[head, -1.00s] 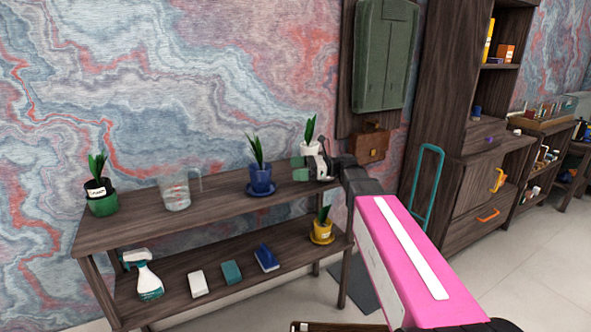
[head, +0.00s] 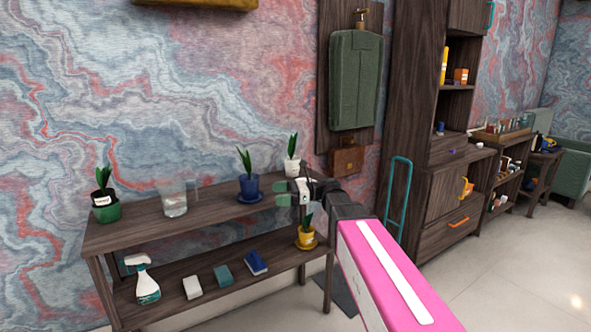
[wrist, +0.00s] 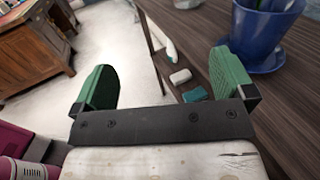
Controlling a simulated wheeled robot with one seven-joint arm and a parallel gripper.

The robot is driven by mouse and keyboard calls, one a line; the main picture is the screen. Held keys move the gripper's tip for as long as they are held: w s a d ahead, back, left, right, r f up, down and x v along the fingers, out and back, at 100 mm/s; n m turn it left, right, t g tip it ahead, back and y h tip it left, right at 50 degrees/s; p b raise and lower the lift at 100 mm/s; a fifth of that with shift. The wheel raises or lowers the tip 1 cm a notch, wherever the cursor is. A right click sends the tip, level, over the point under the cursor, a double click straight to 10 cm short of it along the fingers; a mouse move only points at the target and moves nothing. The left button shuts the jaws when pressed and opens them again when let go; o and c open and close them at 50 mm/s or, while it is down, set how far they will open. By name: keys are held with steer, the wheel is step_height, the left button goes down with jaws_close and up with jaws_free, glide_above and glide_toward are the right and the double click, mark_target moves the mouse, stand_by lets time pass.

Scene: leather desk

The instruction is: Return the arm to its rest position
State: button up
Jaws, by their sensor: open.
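My gripper (head: 285,193) is at the front edge of the shelf's top board (head: 130,226), near its right end. In the wrist view its two green fingers (wrist: 165,85) stand wide apart with nothing between them. A blue pot with a plant (head: 249,187) stands on the top board just behind and left of my gripper. It also shows at the upper right of the wrist view (wrist: 258,30). A white pot with a plant (head: 291,166) stands behind my gripper. My pink arm reaches in from the lower right.
A green pot (head: 106,211) and a clear jug (head: 173,198) stand on the top board. The lower board holds a spray bottle (head: 143,280), a white block (head: 192,287), a teal block (head: 223,275), a blue brush-like item (head: 255,263) and a yellow pot (head: 305,237). Open floor lies at right.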

steer(key=s+d+f+n+t+h, duration=0.1)
steer(key=s+d+f+n+h, duration=0.25)
steer(key=f, duration=0.55)
steer(key=s+d+f+n+t+h, duration=0.15)
steer(key=d+f+h, duration=0.3)
steer(key=f, duration=0.55)
steer(key=s+d+f+n+h, duration=0.4)
steer(key=d+f+n, duration=0.1)
steer(key=d+f, duration=0.1)
steer(key=s+d+f+n+h, duration=0.4)
steer(key=d+f+n+h, duration=0.1)
steer(key=d, duration=0.4)
steer(key=shift+s+d+f+n, duration=0.25)
steer(key=shift+f+n, duration=0.05)
steer(key=shift+f, duration=0.1)
